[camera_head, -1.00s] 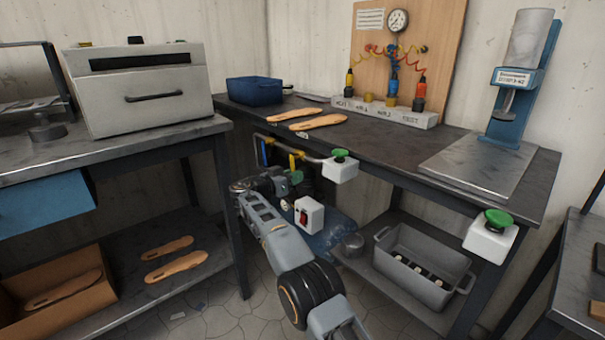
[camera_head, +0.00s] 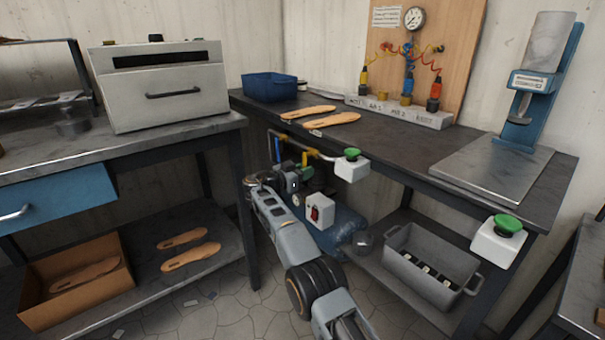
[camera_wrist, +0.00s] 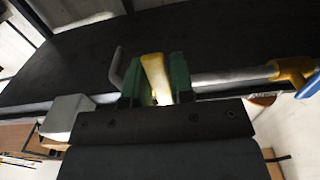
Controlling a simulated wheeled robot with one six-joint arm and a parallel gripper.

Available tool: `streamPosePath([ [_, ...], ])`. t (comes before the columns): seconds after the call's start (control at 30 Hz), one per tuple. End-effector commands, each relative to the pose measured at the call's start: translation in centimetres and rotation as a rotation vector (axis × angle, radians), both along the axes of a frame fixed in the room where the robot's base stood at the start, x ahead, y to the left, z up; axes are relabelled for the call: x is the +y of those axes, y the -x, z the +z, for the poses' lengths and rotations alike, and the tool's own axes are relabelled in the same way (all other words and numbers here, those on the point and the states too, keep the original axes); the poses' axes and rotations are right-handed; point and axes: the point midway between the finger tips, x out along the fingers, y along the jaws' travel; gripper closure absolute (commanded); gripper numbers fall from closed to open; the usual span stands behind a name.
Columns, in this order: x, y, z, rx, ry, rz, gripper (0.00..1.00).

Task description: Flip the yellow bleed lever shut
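The yellow bleed lever (camera_head: 305,157) hangs from a grey pipe under the front edge of the workbench in the head view. In the wrist view the lever (camera_wrist: 155,75) stands upright in the picture, between the two green fingers of my gripper (camera_wrist: 155,85). A finger lies close on each side of it; whether both touch it I cannot tell. In the head view my gripper (camera_head: 298,178) is just below the lever, partly hidden by my arm. The pipe (camera_wrist: 230,78) runs to the right of the lever in the wrist view.
A blue handle (camera_head: 277,149) hangs left of the lever by a yellow pipe fitting (camera_head: 285,137). A white box with a green button (camera_head: 351,165) is to the right. A box with a red switch (camera_head: 320,210) and a blue tank (camera_head: 343,232) sit below.

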Motion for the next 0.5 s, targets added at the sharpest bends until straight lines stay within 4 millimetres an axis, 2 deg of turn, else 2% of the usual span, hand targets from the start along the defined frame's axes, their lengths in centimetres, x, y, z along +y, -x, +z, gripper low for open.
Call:
streamPosePath([
  [0.03,-0.03,0.04,0.37,-0.005,-0.002,0.0,0.74],
  [0.23,0.06,0.05,0.0,0.001,-0.002,-0.001,0.55],
  [0.5,0.26,0.18,-0.2,0.005,-0.001,-0.001,0.55],
])
